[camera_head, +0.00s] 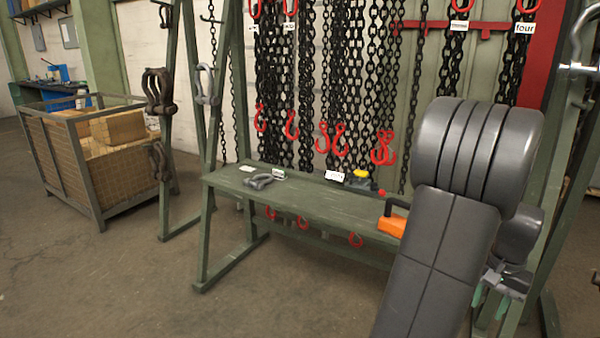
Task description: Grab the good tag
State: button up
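Several small white tags show, but which one is the good tag cannot be told, as most print is too small to read. One tag (335,176) is at the bench's back edge, one (278,173) is beside a grey shackle (262,181), and a small one (246,168) is at the bench's left end. Hanging tags include one reading "four" (524,28) and another (459,26) at upper right. My gripper (495,291) is at lower right, mostly behind my arm, right of the bench and away from these tags. Its opening is unclear.
A green bench (300,202) stands below black chains (335,80) with red hooks (383,150). An orange tool (392,224) and a yellow item (360,180) lie on it. A mesh crate (60,160) stands left. The floor (160,285) in front is clear.

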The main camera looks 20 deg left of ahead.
aim_at(279, 174)
jog(key=i+j+u, duration=0.1)
jog(key=i+j, duration=0.45)
jog(key=i+j+u, duration=0.1)
jog(key=i+j, duration=0.45)
jog(key=i+j+u, duration=0.1)
jog(key=i+j, duration=0.5)
jog(key=i+j+u, duration=0.1)
jog(key=i+j, duration=0.35)
jog(key=i, duration=0.15)
jog(key=i+j+u, duration=0.1)
jog(key=i+j, duration=0.3)
jog(key=i, duration=0.25)
